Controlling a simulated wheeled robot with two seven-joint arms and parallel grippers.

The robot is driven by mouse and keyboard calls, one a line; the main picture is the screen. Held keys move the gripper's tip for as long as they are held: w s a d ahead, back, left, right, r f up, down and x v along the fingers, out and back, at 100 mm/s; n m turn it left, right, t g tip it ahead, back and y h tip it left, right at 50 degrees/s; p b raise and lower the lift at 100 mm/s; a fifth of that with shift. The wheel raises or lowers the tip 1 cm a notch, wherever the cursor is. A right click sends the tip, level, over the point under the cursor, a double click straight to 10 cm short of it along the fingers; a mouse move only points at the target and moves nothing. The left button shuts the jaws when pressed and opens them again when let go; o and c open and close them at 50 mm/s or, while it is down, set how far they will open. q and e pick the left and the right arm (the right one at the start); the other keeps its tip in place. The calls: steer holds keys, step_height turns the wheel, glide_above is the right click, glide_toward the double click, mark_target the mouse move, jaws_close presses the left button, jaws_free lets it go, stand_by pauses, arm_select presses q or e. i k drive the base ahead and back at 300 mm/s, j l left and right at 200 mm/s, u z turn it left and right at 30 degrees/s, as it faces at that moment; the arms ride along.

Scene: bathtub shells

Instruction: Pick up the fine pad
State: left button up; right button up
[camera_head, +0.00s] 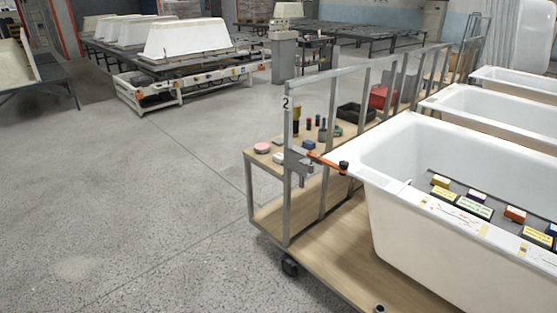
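Several small pad-like blocks lie on a dark mat (428,178) inside the nearest white bathtub (400,222). They include a yellow-topped block (443,181), a purple-topped block (477,196) and a red block (514,214). Label cards lie by them, too small to read. On the wooden side shelf (251,157) are a pink round item (262,148) and a blue block (309,145). I cannot tell which of these is the fine pad. Neither gripper shows in this view.
A metal-framed wheeled cart (287,200) carries the bathtub. An orange-handled clamp (325,162) sticks out at its post. A black tray (356,113) and red bin (381,97) stand farther along the shelf. The grey floor (120,210) at left is clear.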

mark_target(277, 158)
steer(key=i+j, duration=0.1)
steer(key=i, duration=1.05)
steer(key=z, duration=0.35)
steer(key=i+j+z, duration=0.25)
steer(key=z, duration=0.2)
steer(key=i+j+z, duration=0.1)
steer(key=j+z, duration=0.35)
steer(key=i+j, duration=0.05)
